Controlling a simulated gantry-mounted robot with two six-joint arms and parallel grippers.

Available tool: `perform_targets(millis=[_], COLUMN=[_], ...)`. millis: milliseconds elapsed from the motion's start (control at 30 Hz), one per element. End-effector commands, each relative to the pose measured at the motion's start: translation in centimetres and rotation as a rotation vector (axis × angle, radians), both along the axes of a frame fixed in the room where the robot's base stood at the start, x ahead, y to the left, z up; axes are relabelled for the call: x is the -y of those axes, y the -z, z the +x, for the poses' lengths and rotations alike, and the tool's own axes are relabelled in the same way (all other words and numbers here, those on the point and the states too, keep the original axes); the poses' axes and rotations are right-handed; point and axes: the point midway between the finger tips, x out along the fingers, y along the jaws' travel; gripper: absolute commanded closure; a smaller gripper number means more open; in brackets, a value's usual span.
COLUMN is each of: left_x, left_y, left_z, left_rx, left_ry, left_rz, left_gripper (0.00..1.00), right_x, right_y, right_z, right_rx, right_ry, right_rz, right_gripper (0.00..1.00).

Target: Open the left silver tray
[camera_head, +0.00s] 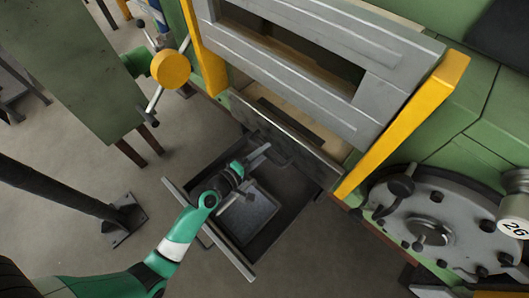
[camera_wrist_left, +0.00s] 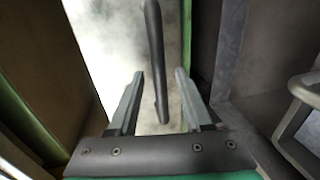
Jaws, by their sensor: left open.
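A dark tray-like frame (camera_head: 290,205) with a long grey front bar (camera_head: 226,250) sticks out low from the machine. A smaller grey pan (camera_head: 250,214) shows inside its outline. I cannot tell which part is the left silver tray. My left gripper (camera_head: 262,155) reaches over this frame, near the machine's lower front. In the left wrist view its two fingers (camera_wrist_left: 160,88) are apart. A dark rounded bar (camera_wrist_left: 154,55) shows between them; I cannot tell whether they touch it. My right gripper is out of view.
The machine has a grey slotted front panel (camera_head: 300,60) between yellow posts (camera_head: 405,120). A yellow knob with levers (camera_head: 170,69) is at upper left. A round grey dial plate (camera_head: 435,220) is at right. A grey bent handle (camera_wrist_left: 302,88) shows at right in the wrist view.

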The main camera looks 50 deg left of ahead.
Motion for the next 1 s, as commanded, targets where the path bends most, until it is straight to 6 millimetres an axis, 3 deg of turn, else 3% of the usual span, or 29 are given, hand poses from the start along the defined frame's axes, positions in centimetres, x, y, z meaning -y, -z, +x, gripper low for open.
perform_targets(millis=[133, 367, 633, 1000], left_x=[-0.01, -0.03, -0.03, -0.03], left_y=[0.20, 0.17, 0.17, 0.16], left_z=[0.96, 0.98, 0.97, 0.96], left_rx=[0.000, 0.000, 0.000, 0.000], left_ry=[0.000, 0.000, 0.000, 0.000], left_rz=[0.001, 0.000, 0.001, 0.001], left_gripper=[0.50, 0.52, 1.00, 1.00], right_x=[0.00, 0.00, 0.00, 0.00], right_y=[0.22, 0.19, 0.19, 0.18], right_z=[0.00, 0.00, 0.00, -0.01], right_rx=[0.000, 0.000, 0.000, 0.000], right_ry=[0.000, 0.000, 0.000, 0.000], right_rz=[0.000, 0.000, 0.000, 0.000], right_gripper=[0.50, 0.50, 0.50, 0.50])
